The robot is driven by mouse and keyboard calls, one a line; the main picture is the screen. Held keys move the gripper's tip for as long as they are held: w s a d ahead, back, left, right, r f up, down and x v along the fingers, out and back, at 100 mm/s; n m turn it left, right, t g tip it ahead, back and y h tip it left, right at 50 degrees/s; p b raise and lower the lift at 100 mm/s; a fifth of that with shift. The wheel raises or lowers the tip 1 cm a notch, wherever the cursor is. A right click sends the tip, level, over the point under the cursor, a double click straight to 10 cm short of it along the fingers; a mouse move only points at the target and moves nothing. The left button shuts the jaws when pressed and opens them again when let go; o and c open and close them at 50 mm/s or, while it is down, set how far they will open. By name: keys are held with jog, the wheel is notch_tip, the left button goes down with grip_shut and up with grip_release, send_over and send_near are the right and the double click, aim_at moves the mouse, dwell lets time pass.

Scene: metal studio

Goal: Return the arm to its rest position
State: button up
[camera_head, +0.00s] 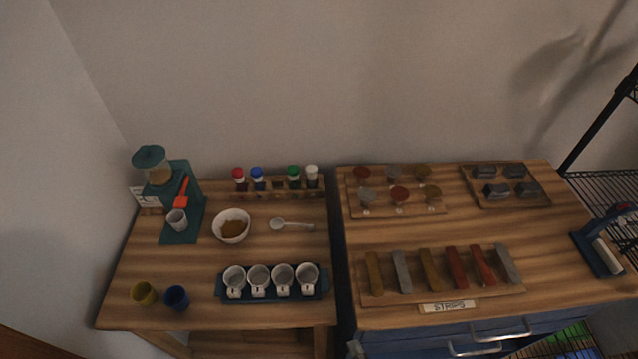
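My gripper and arm do not show in the head camera view. A soft dark shadow (560,65) lies on the back wall at the upper right; I cannot tell what casts it. Two wooden tables stand side by side against the wall, the left table (200,318) and the right table (450,232), with a narrow gap between them.
The left table holds a green grinder (183,172), a bowl (232,226), a spoon (290,225), a blue tray (322,290) of white mugs, and yellow (143,293) and blue (176,298) cups. The right table holds a strips board (515,289). A black wire shelf (600,185) stands right.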

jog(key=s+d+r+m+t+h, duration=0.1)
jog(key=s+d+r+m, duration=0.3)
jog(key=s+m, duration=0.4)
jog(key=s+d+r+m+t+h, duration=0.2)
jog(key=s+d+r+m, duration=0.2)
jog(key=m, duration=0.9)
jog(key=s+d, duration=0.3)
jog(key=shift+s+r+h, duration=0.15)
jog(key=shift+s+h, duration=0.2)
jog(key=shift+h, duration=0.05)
